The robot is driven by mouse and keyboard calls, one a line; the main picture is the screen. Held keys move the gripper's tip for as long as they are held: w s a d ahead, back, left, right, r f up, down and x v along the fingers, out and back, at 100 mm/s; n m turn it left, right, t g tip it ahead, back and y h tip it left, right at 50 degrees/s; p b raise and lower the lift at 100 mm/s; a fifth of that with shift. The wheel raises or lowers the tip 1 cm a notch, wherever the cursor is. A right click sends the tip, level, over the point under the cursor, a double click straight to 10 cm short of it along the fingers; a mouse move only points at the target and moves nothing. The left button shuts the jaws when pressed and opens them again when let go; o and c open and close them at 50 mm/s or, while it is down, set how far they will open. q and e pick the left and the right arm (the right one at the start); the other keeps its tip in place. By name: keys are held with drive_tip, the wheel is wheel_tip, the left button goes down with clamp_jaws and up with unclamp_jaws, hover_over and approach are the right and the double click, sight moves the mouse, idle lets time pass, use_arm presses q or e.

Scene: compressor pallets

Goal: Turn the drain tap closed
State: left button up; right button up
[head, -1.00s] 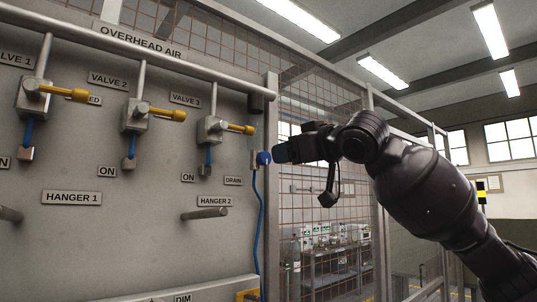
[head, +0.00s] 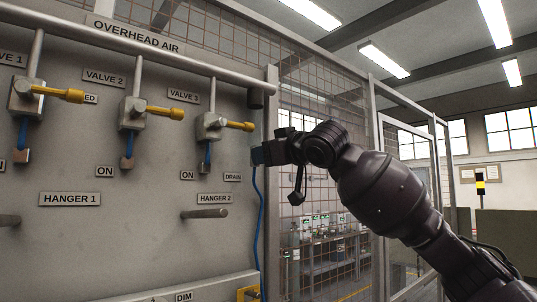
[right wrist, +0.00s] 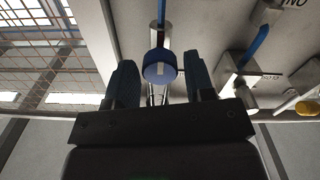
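The drain tap has a round blue knob (right wrist: 160,66) with a pale mark on its face, seen in the right wrist view. In the head view my right gripper (head: 262,154) is at the tap beside the DRAIN label (head: 232,177) and hides the knob. The right wrist view shows this gripper (right wrist: 161,75) open, with one blue-grey finger on each side of the knob. Gaps show between the knob and both fingers, so it is not gripped. My left gripper is not in view.
Yellow-handled valves, such as valve 3 (head: 212,126), are on the grey panel (head: 150,225) to the left. A hanger peg (head: 205,213) sticks out below them. A blue hose (head: 258,215) runs down from the tap. A mesh fence (head: 310,190) stands to the right.

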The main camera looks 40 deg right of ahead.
drive_tip(key=c, duration=0.7)
drive_tip(key=shift+o, duration=0.3)
drive_tip(key=shift+n, duration=0.4)
drive_tip(key=shift+f+n, duration=0.1)
drive_tip(key=shift+n, duration=8.5)
drive_tip(key=o, duration=0.9)
